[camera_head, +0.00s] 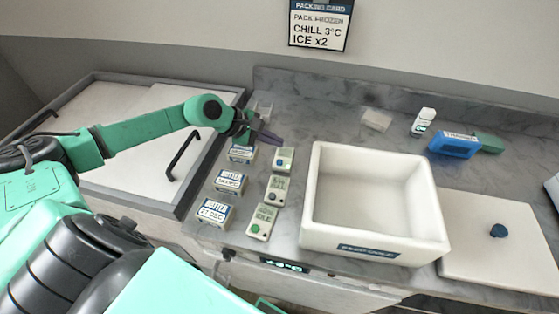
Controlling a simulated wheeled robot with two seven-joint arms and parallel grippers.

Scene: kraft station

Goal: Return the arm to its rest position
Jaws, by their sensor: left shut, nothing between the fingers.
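My left arm reaches in from the left, and its gripper (266,134) hangs over the back of the rows of small packs. The gripper is shut and empty. I cannot tell whether the gripper touches anything. My right gripper does not show.
An open, empty white box (425,215) stands on the marble counter, its white lid (490,262) to the right.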

